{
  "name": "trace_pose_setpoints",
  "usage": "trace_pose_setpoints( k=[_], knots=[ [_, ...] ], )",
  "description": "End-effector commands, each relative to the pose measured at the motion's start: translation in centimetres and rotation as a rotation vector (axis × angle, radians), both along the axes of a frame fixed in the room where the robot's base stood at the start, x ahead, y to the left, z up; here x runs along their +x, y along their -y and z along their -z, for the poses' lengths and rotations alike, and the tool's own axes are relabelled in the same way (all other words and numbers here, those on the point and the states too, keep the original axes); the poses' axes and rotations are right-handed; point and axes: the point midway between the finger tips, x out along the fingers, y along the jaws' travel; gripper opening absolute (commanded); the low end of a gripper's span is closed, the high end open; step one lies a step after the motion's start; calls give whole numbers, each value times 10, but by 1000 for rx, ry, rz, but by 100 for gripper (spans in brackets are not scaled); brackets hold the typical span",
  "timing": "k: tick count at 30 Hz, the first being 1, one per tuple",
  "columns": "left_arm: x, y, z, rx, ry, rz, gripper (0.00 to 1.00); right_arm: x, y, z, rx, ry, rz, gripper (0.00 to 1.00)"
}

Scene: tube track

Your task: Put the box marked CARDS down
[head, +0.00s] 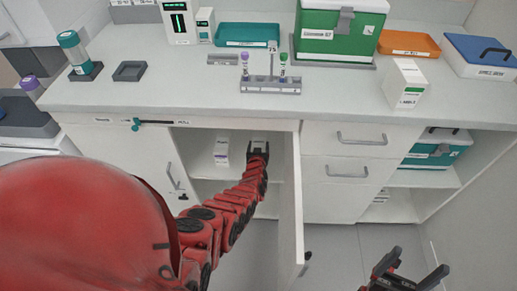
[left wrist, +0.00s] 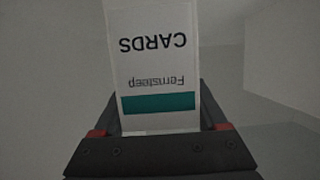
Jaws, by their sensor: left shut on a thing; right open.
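The box marked CARDS (left wrist: 155,75) is white with a teal band, and its print is upside down in the left wrist view. My left gripper (left wrist: 158,135) is shut on it, one finger on each side. In the head view my left arm reaches into the open cabinet under the counter, with the left gripper (head: 258,150) inside the opening. The held box is mostly hidden there. I cannot tell whether it touches the shelf (head: 205,171). My right gripper (head: 405,270) is open and empty at the lower right.
The open cabinet door (head: 291,215) stands close right of my left arm. A tube rack (head: 270,87), green case (head: 338,35) and trays are on the counter (head: 180,90).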

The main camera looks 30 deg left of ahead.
Motion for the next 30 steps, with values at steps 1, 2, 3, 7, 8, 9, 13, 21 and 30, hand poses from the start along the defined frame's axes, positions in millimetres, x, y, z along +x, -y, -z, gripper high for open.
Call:
trace_pose_setpoints(
  k=[1,2,3,7,8,9,13,21,30],
  knots=[
    [0,0,-2,0,1,0,14,0,0,-2,0,0,0,87],
    [0,0,-2,0,1,0,14,0,0,-2,0,0,0,87],
    [0,0,-2,0,1,0,14,0,0,-1,0,0,0,87],
    [0,0,3,0,1,0,14,0,0,3,0,0,0,87],
    [0,0,3,0,1,0,77,0,0,3,0,0,0,87],
    [0,0,2,0,1,0,84,0,0,2,0,0,0,87],
    [0,0,2,0,0,0,100,0,0,2,0,0,0,87],
    [0,0,-3,-1,0,-1,100,0,0,-3,0,0,0,87],
    [-35,16,-21,-4,-4,-2,100,0,0,-48,0,0,0,87]
  ],
)
